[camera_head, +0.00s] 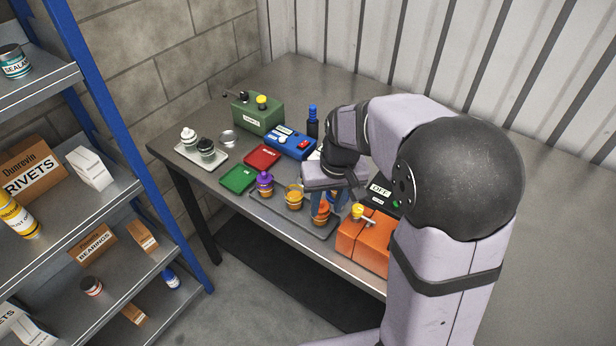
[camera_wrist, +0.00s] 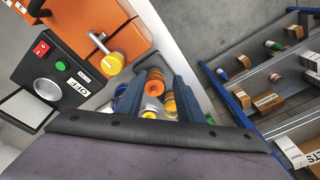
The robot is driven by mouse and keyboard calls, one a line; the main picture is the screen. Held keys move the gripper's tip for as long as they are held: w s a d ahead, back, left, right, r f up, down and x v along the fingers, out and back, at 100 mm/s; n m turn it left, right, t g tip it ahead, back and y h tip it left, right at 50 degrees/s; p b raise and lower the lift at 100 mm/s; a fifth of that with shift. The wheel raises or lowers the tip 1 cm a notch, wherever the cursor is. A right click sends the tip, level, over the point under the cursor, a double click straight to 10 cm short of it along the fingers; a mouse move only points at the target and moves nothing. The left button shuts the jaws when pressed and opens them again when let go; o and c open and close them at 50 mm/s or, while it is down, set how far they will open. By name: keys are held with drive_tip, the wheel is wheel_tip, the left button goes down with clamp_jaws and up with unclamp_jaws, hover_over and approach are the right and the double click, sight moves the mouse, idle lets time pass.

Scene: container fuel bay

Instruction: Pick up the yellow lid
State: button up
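Several small jars stand in a dark tray (camera_head: 256,206) at the table's front edge. One has a yellow or amber top, likely the yellow lid (camera_head: 294,190); yellow also shows between my fingers in the wrist view (camera_wrist: 170,104). An orange-topped jar (camera_head: 321,213) stands to its right and shows near the fingertips in the wrist view (camera_wrist: 154,82). A purple-topped jar (camera_head: 264,180) stands to its left. My gripper (camera_head: 329,203) points down over the tray's right part, its blue fingers spread. The wrist view shows the fingers (camera_wrist: 160,84) apart, with no grip visible. My gripper partly hides the tray.
An orange box (camera_head: 364,238) with a yellow-knobbed tap stands right of the tray, beside a black OFF switch box (camera_head: 382,192). Green (camera_head: 239,179) and red (camera_head: 262,156) trays lie behind left. A blue shelf rack (camera_head: 125,150) stands left.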

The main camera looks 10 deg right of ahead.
drive_tip(key=w+f+b, duration=0.3)
drive_tip(key=w, duration=1.7)
drive_tip(key=shift+h, duration=0.4)
drive_tip(key=shift+w+a+f+p, duration=0.1)
drive_tip(key=shift+f+p, duration=0.55)
drive_tip(key=shift+f, duration=0.55)
drive_tip(key=shift+w+a+f+p, duration=0.15)
drive_tip(key=shift+f+p, duration=0.5)
drive_tip(key=shift+f, duration=0.6)
drive_tip(key=shift+w+a+f+p, duration=0.1)
drive_tip(key=shift+f+p, duration=0.55)
drive_tip(key=shift+f, duration=0.55)
clamp_jaws()
